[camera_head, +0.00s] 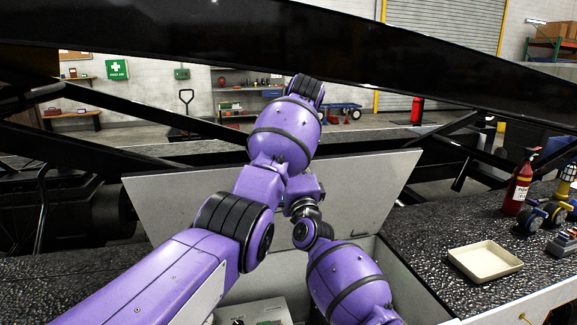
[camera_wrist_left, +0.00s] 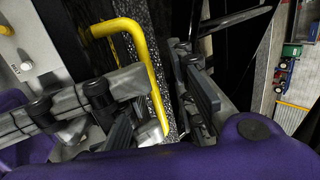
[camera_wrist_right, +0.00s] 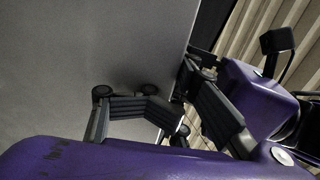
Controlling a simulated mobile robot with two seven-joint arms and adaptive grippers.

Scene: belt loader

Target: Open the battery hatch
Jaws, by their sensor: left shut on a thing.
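The battery hatch lid (camera_head: 370,190) is a grey panel, raised and tilted back above an opening in the dark, speckled deck. In the left wrist view, a yellow bar handle (camera_wrist_left: 130,30) runs between the fingers of my left gripper (camera_wrist_left: 165,105), which is shut on it. In the right wrist view, the grey panel (camera_wrist_right: 90,50) fills the left side, close to my right gripper (camera_wrist_right: 175,110). The right gripper's fingers are apart; I cannot tell whether they touch the panel. My purple arms cover the middle of the head view and hide both grippers' fingertips there.
A light box (camera_head: 265,312) shows low in the opening. A beige tray (camera_head: 485,261), a red extinguisher (camera_head: 518,185) and small equipment stand on the deck at right. Black beams (camera_head: 230,40) cross behind and above the lid.

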